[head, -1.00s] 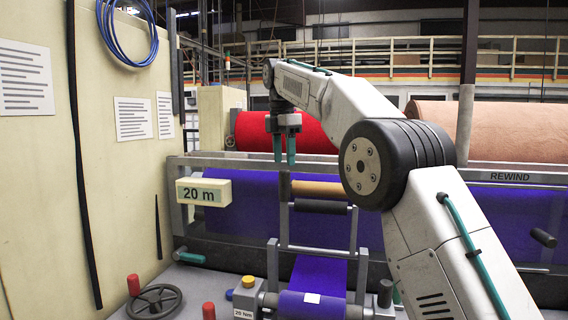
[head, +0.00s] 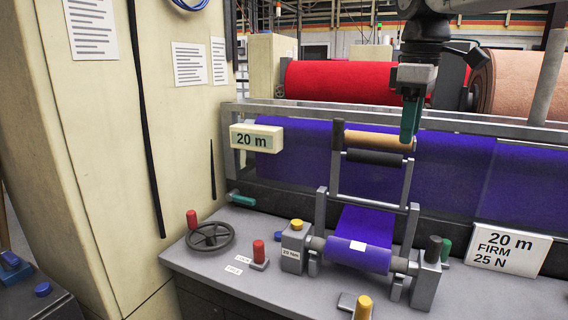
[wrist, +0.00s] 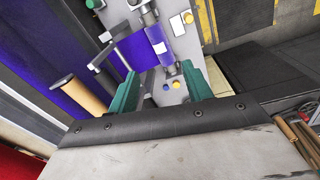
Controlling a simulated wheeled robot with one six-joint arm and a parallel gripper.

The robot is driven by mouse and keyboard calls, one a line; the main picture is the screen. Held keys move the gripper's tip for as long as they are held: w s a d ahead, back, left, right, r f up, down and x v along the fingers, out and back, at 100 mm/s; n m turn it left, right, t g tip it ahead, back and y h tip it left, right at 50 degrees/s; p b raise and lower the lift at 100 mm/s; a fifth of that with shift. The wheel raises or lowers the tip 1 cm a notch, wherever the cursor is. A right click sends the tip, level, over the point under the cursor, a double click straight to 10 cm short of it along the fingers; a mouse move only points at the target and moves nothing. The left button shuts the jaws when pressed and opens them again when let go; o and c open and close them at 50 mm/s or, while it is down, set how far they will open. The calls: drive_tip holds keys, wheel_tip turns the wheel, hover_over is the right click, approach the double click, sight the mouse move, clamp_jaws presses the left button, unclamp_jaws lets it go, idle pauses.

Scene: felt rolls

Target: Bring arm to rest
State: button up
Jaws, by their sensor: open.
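My gripper (head: 411,120) hangs with its teal fingers pointing down in the head view, in front of the red felt roll (head: 345,88) and above the right end of the tan cardboard core (head: 378,141). The wrist view shows the gripper (wrist: 161,88) open, with its two teal fingers apart and nothing held between them. Most of my arm is out of the head view at the top right.
A grey bench (head: 200,268) carries a handwheel (head: 210,236), a red knob (head: 259,250) and a small purple felt roll (head: 362,253) on a stand. A sign (head: 505,249) reads "20 m FIRM 25 N". A cream cabinet (head: 105,150) stands at left.

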drive_tip(key=s+d+f+m, duration=0.1)
drive_tip(key=s+f+m, duration=0.4)
drive_tip(key=s+f, duration=0.5)
drive_tip(key=s+d+f+m, duration=0.2)
drive_tip(key=s+f+m, duration=0.3)
drive_tip(key=s+f, duration=0.5)
drive_tip(key=s, duration=0.5)
drive_tip(key=shift+s+d+m+t, duration=0.15)
drive_tip(key=shift+d+m+t, duration=0.15)
drive_tip(key=shift+m, duration=0.1)
